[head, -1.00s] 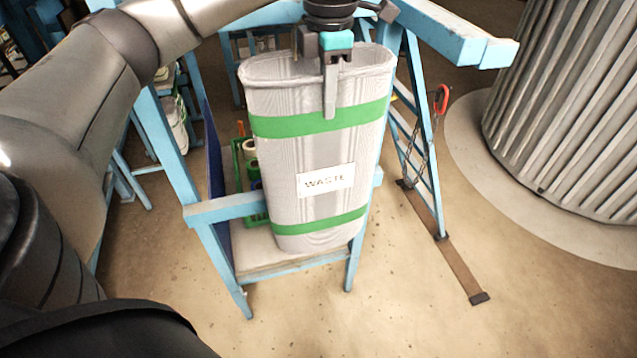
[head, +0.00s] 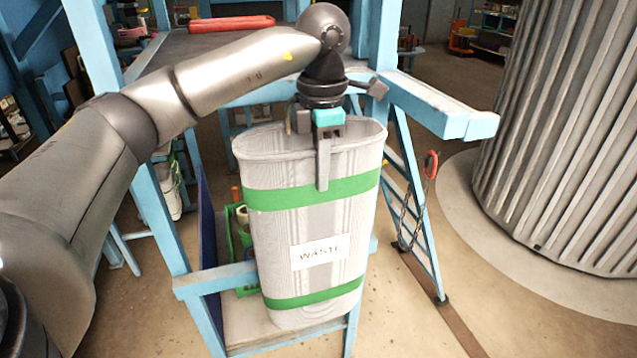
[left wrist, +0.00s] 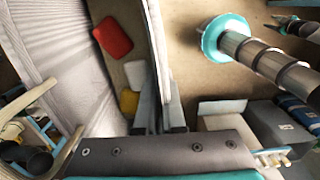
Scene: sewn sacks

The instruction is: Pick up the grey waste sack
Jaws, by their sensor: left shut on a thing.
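The grey waste sack (head: 325,230) is tall and upright, with an open oval mouth, two green bands and a white "WASTE" label. My left gripper (head: 322,165) comes down from above and is shut on the sack's near rim, one finger showing outside the wall. In the left wrist view, the closed fingers (left wrist: 160,112) grip a thin pale edge, and the sack's ribbed grey cloth (left wrist: 65,50) fills the left side. The sack's foot overlaps a low shelf in the head view; I cannot tell whether it touches. My right gripper is not in view.
A light blue frame (head: 215,280) surrounds the sack, with a beam (head: 440,108) jutting right. A green crate (head: 240,235) stands left behind it. A chain with a red hook (head: 431,165) hangs at the right, before a large ribbed grey cylinder (head: 560,130). A worktop lies behind.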

